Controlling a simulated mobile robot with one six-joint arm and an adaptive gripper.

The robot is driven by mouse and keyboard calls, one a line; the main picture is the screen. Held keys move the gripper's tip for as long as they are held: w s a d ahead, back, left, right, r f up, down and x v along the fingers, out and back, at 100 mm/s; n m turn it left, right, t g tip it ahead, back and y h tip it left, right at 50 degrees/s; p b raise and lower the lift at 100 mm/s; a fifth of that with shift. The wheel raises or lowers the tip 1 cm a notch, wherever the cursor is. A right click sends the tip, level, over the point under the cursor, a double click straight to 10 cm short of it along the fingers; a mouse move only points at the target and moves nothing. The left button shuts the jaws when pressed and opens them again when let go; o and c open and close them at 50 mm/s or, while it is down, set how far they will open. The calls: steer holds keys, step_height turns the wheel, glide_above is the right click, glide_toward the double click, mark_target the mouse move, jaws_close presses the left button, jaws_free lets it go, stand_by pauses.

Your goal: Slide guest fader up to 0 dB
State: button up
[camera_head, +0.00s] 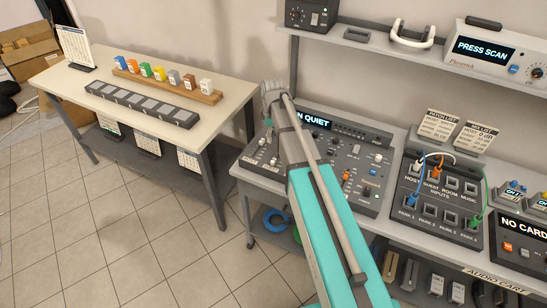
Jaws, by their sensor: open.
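The mixer console (335,160) is a dark sloped panel on the grey bench, with several small knobs, buttons and sliders. Pale caps (261,152) show along its left part. Their labels are too small to read, so I cannot tell which is the guest fader or where it stands. My teal and grey arm crosses the console and hides part of its middle and of its display (316,118), which shows "N QUIET". The arm's far visible end is a grey joint above the console's left back edge. My gripper's fingers do not show.
A patch box (438,195) with coloured cables stands right of the console. A "NO CARD" unit (522,232) is farther right. A shelf (365,45) with a "PRESS SCAN" device (490,55) hangs above. A side table (75,88) with coloured blocks is left; tiled floor (120,220) is clear.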

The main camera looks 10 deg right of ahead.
mark_target(274, 160)
steer(key=shift+f, duration=0.15)
step_height(274, 160, down, 14)
steer(key=b, duration=1.4)
steer(key=shift+r, duration=0.25)
stand_by(0.4)
jaws_close()
